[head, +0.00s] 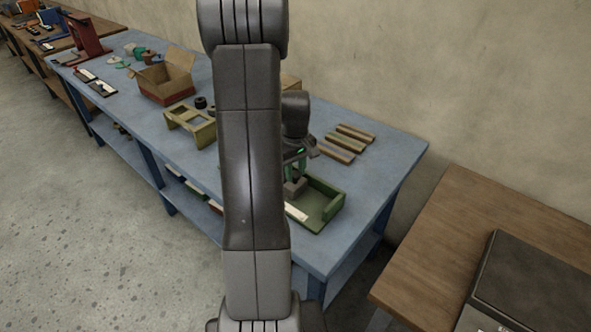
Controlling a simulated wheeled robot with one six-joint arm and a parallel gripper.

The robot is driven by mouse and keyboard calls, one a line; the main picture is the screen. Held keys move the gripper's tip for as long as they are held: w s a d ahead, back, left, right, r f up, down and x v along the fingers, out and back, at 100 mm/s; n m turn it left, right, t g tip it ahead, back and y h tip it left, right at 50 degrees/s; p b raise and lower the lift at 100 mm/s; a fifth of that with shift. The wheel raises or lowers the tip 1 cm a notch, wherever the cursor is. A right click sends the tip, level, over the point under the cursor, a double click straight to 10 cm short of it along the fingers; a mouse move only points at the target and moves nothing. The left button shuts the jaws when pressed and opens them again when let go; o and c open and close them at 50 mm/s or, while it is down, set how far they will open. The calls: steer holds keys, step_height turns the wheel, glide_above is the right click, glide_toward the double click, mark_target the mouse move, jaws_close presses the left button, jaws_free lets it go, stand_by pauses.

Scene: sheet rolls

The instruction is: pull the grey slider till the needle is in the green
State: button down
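A green open-sided tray-like fixture (328,205) sits near the right end of the blue table. A small grey block (294,187), which looks like the grey slider, is at its left side. A white strip (296,212) lies at the fixture's front left; no needle or green zone can be made out on it. My gripper (296,174) points down right at the grey block. Its fingers are small and partly hidden, so I cannot tell if they are open or shut, or touching the block. My own arm hides the area just left of it.
Several wooden bars (345,143) lie behind the fixture on the blue table (392,172). A beige stand (190,125) and an open cardboard box (165,78) are farther left. A brown table (440,245) with a dark case (535,285) stands at right, across a gap.

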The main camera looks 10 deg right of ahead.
steer(key=shift+s+d+b, duration=0.2)
steer(key=shift+s+d, duration=0.5)
steer(key=shift+s, duration=0.2)
steer(key=shift+s+d+b, duration=0.15)
steer(key=shift+s+d, duration=0.5)
steer(key=shift+s, duration=0.2)
steer(key=c, duration=1.1)
jaws_free()
steer(key=shift+o, duration=0.2)
step_height(320, 180, up, 14)
steer(key=shift+f, duration=0.2)
